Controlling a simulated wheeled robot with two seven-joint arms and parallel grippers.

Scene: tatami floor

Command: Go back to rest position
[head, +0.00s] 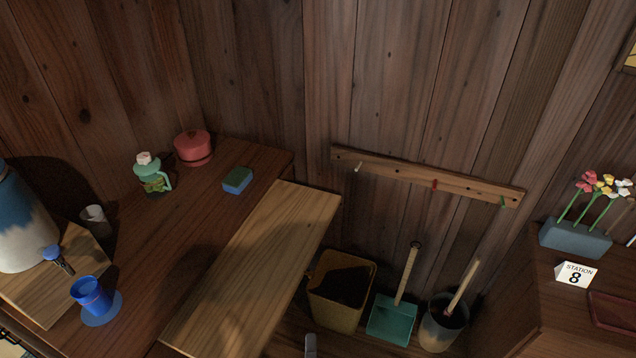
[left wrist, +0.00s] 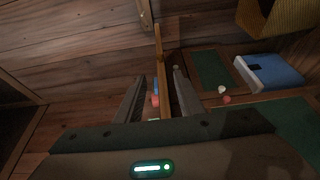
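The task names no object, only my arms. In the left wrist view my left gripper (left wrist: 160,85) has its two fingers spread apart with a gap between them. A narrow wooden strip with small blue and red bits shows in that gap. It appears to lie beyond the fingers, and I see no finger closed on it. In the head view only a small grey tip (head: 311,345) shows at the bottom edge, likely part of my left gripper. My right gripper is in neither view.
A dark counter (head: 175,235) holds a blue cup (head: 91,296), a sponge (head: 237,180), a red pot (head: 193,148) and a teal bottle (head: 152,174). A yellow bin (head: 341,292), teal dustpan (head: 392,320) and bucket (head: 443,323) stand by the wall, under a peg rail (head: 400,171).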

